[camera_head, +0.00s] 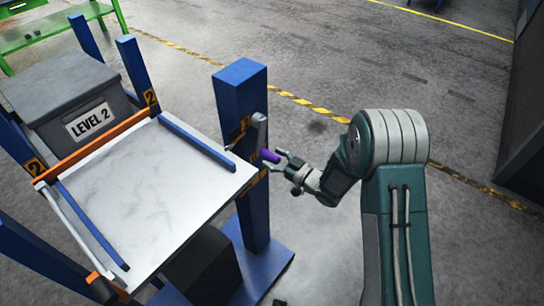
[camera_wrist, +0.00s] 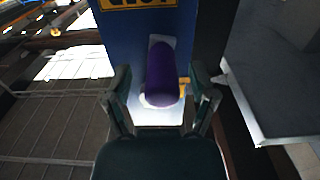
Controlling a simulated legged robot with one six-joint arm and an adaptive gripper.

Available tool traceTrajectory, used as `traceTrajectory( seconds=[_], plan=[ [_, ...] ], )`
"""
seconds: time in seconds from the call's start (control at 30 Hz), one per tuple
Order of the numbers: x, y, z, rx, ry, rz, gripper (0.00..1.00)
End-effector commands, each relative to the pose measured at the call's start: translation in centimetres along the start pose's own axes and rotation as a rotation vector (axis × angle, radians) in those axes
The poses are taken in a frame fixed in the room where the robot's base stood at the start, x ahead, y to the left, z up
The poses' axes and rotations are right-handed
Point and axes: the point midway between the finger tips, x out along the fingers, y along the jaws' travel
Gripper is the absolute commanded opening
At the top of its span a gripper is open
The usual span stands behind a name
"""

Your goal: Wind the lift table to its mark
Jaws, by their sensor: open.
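The lift table (camera_head: 150,215) has a pale, marble-like top between blue posts. An orange bar (camera_head: 95,147) crosses it near two yellow "2" plates (camera_head: 150,98) on the posts. A blue column (camera_head: 243,105) at its right side carries a grey crank arm (camera_head: 260,130) with a purple handle (camera_head: 269,156). My gripper (camera_head: 281,161) is open at the handle's right end. In the wrist view the purple handle (camera_wrist: 161,72) points toward me, between the spread fingers of my gripper (camera_wrist: 163,90), with gaps visible on both sides.
A grey bin (camera_head: 72,100) labelled "LEVEL 2" stands at the table's far left end. A black box (camera_head: 205,268) sits under the table's near edge. A green frame (camera_head: 45,35) is at the back left. The floor right of the column is clear.

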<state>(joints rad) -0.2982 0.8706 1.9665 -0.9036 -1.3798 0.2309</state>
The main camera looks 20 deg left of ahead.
Motion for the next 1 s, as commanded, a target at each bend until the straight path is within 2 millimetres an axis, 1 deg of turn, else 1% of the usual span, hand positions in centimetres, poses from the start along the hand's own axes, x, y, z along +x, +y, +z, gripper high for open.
traceTrajectory(
  seconds=[0.1, 0.33, 0.37, 0.4, 0.47, 0.5, 0.53, 0.77, 1.0],
  plan=[
    [0.7, 0.0, 0.1, 0.000, -0.001, 0.001, 0.73],
    [0.8, 0.0, 0.0, 0.000, -0.001, 0.001, 0.73],
    [0.7, 0.0, 0.0, 0.000, -0.001, 0.001, 0.69],
    [0.7, 0.0, 0.0, 0.000, 0.000, 0.001, 0.51],
    [0.7, 0.0, 0.0, 0.000, 0.000, 0.001, 0.24],
    [0.7, 0.0, 0.0, 0.000, 0.000, 0.001, 0.07],
    [0.7, 0.0, 0.0, 0.000, 0.000, 0.001, 0.00],
    [0.8, 0.0, 0.0, -0.003, 0.000, 0.001, 0.00],
    [1.4, 0.1, 0.0, -0.034, 0.001, 0.001, 0.00]
  ],
)
